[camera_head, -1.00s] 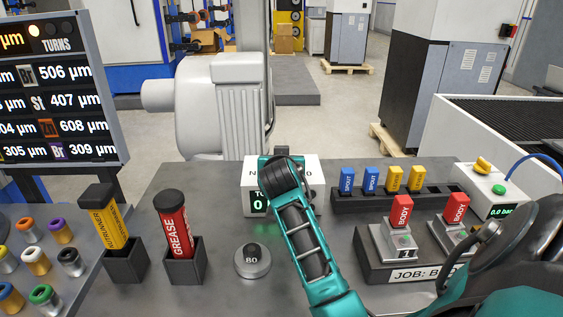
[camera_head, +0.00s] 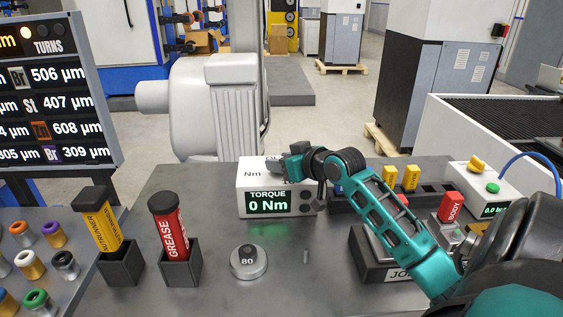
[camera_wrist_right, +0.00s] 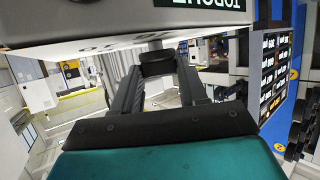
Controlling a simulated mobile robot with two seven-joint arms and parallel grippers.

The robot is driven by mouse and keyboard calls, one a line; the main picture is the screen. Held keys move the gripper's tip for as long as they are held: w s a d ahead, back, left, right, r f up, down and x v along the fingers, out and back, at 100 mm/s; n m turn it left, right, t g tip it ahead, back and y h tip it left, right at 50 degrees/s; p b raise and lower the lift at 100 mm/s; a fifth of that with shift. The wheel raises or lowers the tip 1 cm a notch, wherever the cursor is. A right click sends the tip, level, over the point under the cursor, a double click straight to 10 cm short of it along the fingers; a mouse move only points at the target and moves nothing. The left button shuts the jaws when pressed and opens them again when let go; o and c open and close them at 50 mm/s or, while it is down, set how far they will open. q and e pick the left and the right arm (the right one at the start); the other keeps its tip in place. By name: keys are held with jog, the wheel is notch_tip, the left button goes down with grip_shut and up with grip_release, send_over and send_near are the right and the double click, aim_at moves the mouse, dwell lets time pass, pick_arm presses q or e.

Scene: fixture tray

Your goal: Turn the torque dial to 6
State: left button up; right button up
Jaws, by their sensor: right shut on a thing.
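The white torque box (camera_head: 246,205) stands at the middle back of the table. Its green display reads TORQUE 0 Nm, and Nm is printed on its top. My right gripper (camera_head: 291,167) is at the top of the box and covers the dial in the head view. In the right wrist view, my right gripper (camera_wrist_right: 158,75) has its fingers on either side of a dark round knob, the torque dial (camera_wrist_right: 157,62), against the box (camera_wrist_right: 70,40). The fingers are shut on it. The dial's pointer setting cannot be made out. My left gripper is out of view.
A round metal piece marked 80 (camera_head: 248,262) and a small grey peg (camera_head: 305,257) are in front of the box. Yellow (camera_head: 103,231) and red GREASE (camera_head: 171,229) tubes stand in holders at left. My right arm partly covers the job fixture (camera_head: 368,262) and spout rack (camera_head: 345,202).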

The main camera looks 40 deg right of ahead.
jog(key=shift+r+n+y, duration=0.1)
jog(key=shift+n+y, duration=0.2)
jog(key=shift+y, duration=0.1)
jog(key=o, duration=1.1)
jog(key=shift+c, duration=0.2)
jog(key=shift+s, duration=0.1)
jog(key=v, duration=1.2)
jog(key=shift+s, duration=0.35)
